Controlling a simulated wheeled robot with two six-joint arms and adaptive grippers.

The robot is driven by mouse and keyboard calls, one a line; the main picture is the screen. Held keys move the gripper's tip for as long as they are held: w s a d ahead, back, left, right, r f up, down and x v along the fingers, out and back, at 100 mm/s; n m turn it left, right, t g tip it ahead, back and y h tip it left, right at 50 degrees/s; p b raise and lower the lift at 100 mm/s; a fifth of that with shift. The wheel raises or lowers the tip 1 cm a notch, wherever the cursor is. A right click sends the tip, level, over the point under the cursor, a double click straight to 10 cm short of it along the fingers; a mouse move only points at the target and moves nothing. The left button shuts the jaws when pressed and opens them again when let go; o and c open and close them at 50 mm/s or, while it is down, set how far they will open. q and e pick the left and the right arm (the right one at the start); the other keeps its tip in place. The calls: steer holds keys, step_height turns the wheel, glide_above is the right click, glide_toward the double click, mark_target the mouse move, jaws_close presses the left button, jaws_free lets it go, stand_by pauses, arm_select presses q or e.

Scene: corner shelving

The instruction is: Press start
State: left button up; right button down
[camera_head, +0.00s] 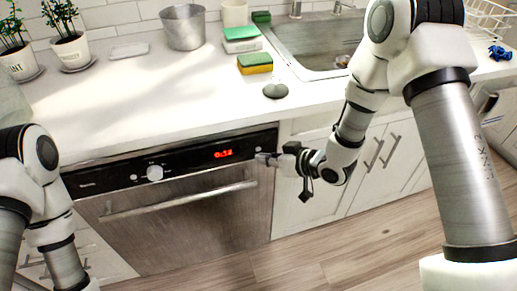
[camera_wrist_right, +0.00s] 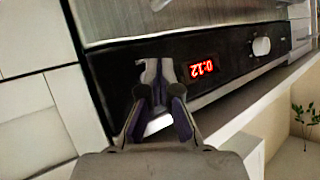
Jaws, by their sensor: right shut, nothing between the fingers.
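A dishwasher (camera_head: 180,218) with a steel door stands under the counter. Its black control panel (camera_head: 105,177) carries a pale round knob (camera_head: 155,173) and a lit red display (camera_head: 223,154) reading 0:12. My right gripper (camera_head: 262,158) is shut and empty at the right end of the panel, right of the display. In the right wrist view the picture is turned over; the fingertips (camera_wrist_right: 158,68) lie over the panel beside the display (camera_wrist_right: 201,68), and the knob (camera_wrist_right: 261,46) is farther right. A start button is not clearly visible; the fingers may cover it. My left gripper is out of view.
The dishwasher handle (camera_head: 180,199) juts out below the panel. White cabinets (camera_head: 385,170) adjoin on the right. On the counter (camera_head: 130,100) are potted plants, a metal pot (camera_head: 184,27), sponges (camera_head: 255,63) and a sink (camera_head: 318,45). The wood floor in front is clear.

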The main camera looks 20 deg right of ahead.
steer(key=shift+w, duration=0.15)
stand_by(0.3)
steer(key=shift+w, duration=0.3)
